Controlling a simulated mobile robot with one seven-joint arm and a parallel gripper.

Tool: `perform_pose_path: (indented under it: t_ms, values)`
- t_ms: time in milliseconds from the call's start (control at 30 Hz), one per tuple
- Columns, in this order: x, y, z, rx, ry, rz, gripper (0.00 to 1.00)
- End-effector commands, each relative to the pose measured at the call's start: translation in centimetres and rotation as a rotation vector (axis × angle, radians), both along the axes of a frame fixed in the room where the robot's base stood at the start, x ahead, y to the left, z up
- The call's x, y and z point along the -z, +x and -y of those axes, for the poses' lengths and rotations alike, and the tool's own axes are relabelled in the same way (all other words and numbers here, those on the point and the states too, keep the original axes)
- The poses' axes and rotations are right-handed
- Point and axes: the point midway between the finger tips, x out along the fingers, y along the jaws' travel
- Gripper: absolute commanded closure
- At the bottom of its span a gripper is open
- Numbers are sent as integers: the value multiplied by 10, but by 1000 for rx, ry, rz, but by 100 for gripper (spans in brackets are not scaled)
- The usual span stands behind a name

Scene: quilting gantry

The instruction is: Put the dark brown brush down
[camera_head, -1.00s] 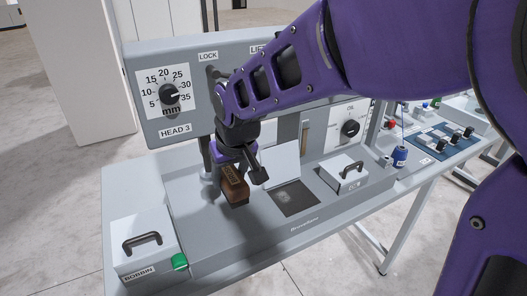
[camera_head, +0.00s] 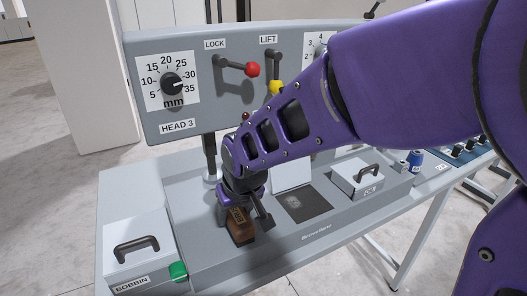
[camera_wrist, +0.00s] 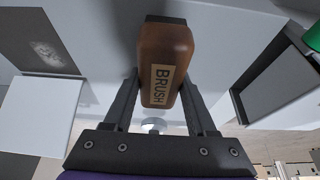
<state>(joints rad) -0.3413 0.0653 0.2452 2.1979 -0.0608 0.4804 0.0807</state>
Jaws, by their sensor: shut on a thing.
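The dark brown brush (camera_head: 240,228) has a wooden body with a tan "BRUSH" label. My gripper (camera_head: 242,214) is shut on it, over the grey machine bed (camera_head: 205,262), left of the dark square plate (camera_head: 308,203). In the wrist view the brush (camera_wrist: 165,55) sits between the two fingers of my gripper (camera_wrist: 160,95), with its dark end at the top of the picture. I cannot tell whether its underside touches the bed. The dark plate, with a pale grey patch on it, also shows in the wrist view (camera_wrist: 40,45).
The bobbin box (camera_head: 138,250) and a green button (camera_head: 178,271) are at left. A white flap (camera_head: 292,174) stands behind the plate. A handled box (camera_head: 358,178) and blue spool (camera_head: 416,161) are at right. The red lever knob (camera_head: 253,69) is above my arm.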

Motion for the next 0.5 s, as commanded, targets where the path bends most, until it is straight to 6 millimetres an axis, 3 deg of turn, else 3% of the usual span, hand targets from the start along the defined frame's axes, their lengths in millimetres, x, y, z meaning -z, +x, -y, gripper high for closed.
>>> perform_pose_path:
  t_ms: [333,367,500]
  values:
    - [2,0,-1,-1,2,4,100]
    - [1,0,-1,-1,2,4,41]
    - [0,0,-1,-1,2,4,16]
